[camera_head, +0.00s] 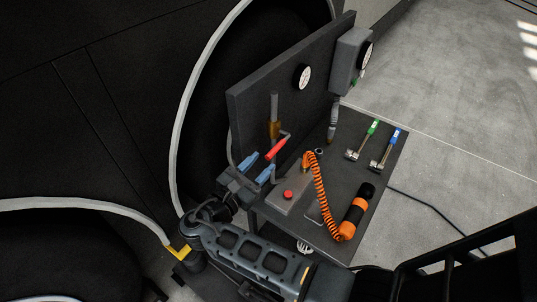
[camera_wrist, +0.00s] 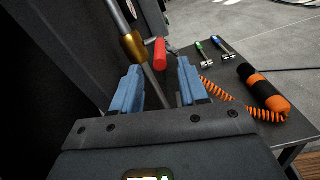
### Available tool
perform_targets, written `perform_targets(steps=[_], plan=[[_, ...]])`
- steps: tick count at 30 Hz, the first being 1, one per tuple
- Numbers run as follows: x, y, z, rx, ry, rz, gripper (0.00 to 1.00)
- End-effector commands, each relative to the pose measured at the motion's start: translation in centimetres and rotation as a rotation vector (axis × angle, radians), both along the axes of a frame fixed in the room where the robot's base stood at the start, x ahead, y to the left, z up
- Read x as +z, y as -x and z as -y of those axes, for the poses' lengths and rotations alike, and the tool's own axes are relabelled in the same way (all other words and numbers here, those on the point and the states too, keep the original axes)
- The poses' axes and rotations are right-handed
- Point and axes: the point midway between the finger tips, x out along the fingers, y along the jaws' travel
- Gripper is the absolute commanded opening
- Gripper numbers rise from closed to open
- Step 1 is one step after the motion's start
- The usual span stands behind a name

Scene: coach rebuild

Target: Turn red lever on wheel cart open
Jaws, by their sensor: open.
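The red lever (camera_head: 276,149) is a red-handled arm beside a brass fitting (camera_head: 274,130) on a grey pipe, in front of the cart's upright dark panel (camera_head: 290,85). In the wrist view the red handle (camera_wrist: 160,53) stands beyond my fingertips, between them and nearer the right one, with the brass fitting (camera_wrist: 132,46) to its left. My gripper (camera_head: 259,168) has blue fingers and is open, just left of and below the red handle in the head view. The fingers also show in the wrist view (camera_wrist: 159,82), apart and with nothing gripped. Contact with the handle is not visible.
The cart top (camera_head: 375,187) holds a coiled orange hose (camera_head: 321,190), an orange and black cylinder (camera_head: 354,215), a red button (camera_head: 288,194), and green-handled (camera_head: 366,138) and blue-handled (camera_head: 388,147) tools. Open floor (camera_head: 450,90) lies right.

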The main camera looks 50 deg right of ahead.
Motion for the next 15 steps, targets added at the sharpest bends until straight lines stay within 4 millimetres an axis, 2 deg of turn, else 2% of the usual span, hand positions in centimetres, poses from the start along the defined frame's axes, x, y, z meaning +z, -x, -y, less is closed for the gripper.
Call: perform_targets(steps=[6, 10, 15], plan=[[0.1, -0.1, 3.5, -0.002, -0.001, 0.001, 0.43], [0.1, -0.1, 4.9, -0.001, 0.000, 0.002, 0.43], [0.0, -0.2, 5.7, 0.001, -0.001, 0.002, 0.43]])
